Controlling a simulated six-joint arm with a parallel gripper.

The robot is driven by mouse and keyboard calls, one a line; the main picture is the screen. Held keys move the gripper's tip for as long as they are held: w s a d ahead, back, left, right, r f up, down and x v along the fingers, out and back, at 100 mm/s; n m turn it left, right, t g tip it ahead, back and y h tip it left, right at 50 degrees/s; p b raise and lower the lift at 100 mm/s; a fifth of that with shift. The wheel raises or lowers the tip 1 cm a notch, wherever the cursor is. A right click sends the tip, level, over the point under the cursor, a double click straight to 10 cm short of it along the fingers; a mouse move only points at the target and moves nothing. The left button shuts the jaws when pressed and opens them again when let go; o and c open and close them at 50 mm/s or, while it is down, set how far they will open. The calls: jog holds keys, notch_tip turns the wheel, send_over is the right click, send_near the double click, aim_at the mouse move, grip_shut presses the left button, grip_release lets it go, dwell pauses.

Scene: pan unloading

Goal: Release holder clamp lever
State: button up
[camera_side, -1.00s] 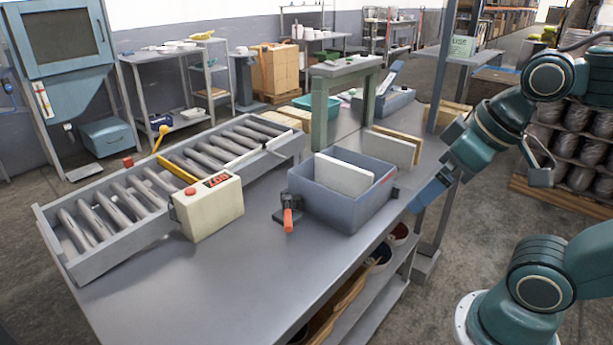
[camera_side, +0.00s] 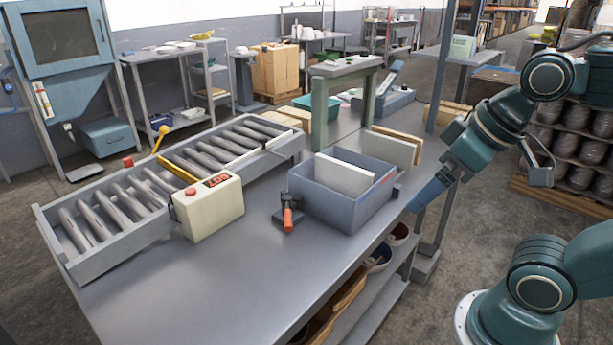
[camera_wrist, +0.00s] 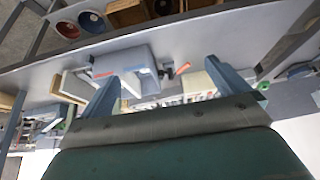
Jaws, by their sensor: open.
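The holder clamp lever has an orange-red handle (camera_side: 288,219) on a dark clamp body on the bench, touching or very close to the near left corner of a grey-blue bin (camera_side: 345,212). In the wrist view the red handle (camera_wrist: 183,69) shows between my fingers, well beyond them. My gripper (camera_wrist: 162,72) is open and empty, with its two blue fingers wide apart. In the side view my gripper (camera_side: 474,192) hangs off the bench's right edge, to the right of the bin and apart from the lever.
A roller conveyor (camera_side: 110,200) and a cream control box (camera_side: 208,208) with a red button stand left. The front bench top (camera_side: 220,290) is clear. Bowls (camera_side: 378,258) sit on the shelf below.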

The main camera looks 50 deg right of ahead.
jog(key=shift+w, duration=0.15)
jog(key=c, duration=1.1)
jog(key=shift+w+a+f, duration=0.1)
jog(key=shift+w, duration=0.4)
jog(key=c, duration=0.7)
jog(key=w+m, duration=0.1)
jog(key=w, duration=0.1)
jog(key=w+f+m+y, duration=0.1)
jog(key=w, duration=0.2)
jog(key=w+f, duration=0.1)
jog(key=w, duration=0.1)
jog(key=shift+w+a+f+m+y, duration=0.2)
jog(key=shift+a+m+y, duration=0.15)
jog(key=shift+m+y, duration=0.05)
grip_shut()
jog(key=w+d+f+m+y, duration=0.2)
jog(key=w+f+m+y, duration=0.2)
jog(key=w, duration=0.6)
jog(key=shift+w+d+f+m, duration=0.15)
jog(key=shift+w+f+m, duration=0.05)
jog(key=shift+f+m, duration=0.85)
jog(key=shift+r, duration=0.1)
